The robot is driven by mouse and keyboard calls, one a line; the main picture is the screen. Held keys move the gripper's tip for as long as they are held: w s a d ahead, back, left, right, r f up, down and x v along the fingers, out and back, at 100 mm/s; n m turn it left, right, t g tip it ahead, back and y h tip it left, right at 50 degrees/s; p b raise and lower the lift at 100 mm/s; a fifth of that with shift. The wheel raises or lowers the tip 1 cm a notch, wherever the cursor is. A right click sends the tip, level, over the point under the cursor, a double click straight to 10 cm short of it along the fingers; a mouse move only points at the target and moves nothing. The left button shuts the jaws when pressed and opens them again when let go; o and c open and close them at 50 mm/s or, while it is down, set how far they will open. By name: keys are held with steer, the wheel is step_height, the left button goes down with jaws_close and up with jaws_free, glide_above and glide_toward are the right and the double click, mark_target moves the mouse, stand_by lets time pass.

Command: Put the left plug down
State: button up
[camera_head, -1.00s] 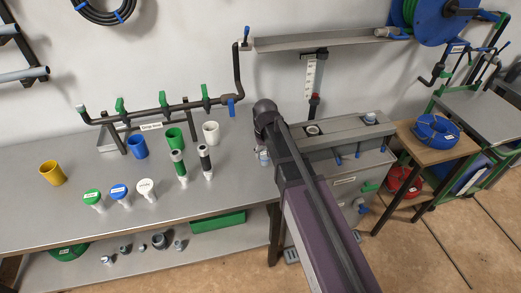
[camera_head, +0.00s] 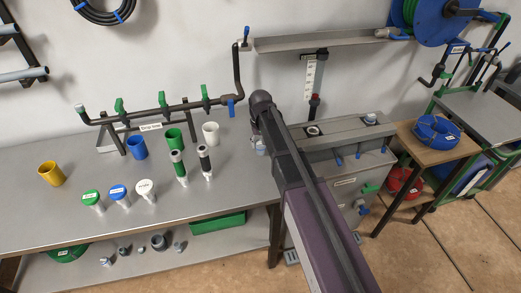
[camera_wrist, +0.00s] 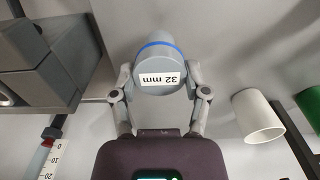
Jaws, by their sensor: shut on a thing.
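My gripper (camera_wrist: 160,80) is shut on a grey plug (camera_wrist: 158,55) with a blue ring and a white "32 mm" label, one finger on each side. In the head view the arm hides most of my gripper; a small pale blue-grey part shows beside the arm's end, over the right end of the bench. The grey tank box (camera_head: 345,160) stands to the right, with a round open socket (camera_head: 313,130) on its left top. A second plug (camera_head: 370,118) sits at the right of its top.
A white cup (camera_head: 211,133), green cup (camera_head: 174,139) and blue cup (camera_head: 137,148) stand on the grey bench (camera_head: 120,225), left of my gripper. Two dark-and-green upright fittings stand near them. The pipe manifold (camera_head: 160,112) runs behind. Bench space right of the white cup looks clear.

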mark_target(260, 149)
steer(key=shift+s+f+b, duration=0.1)
steer(key=shift+f+b, duration=1.35)
steer(key=shift+f, duration=0.25)
steer(key=shift+f, duration=0.1)
steer(key=o, duration=1.3)
step_height(260, 149, up, 12)
steer(key=p, duration=1.2)
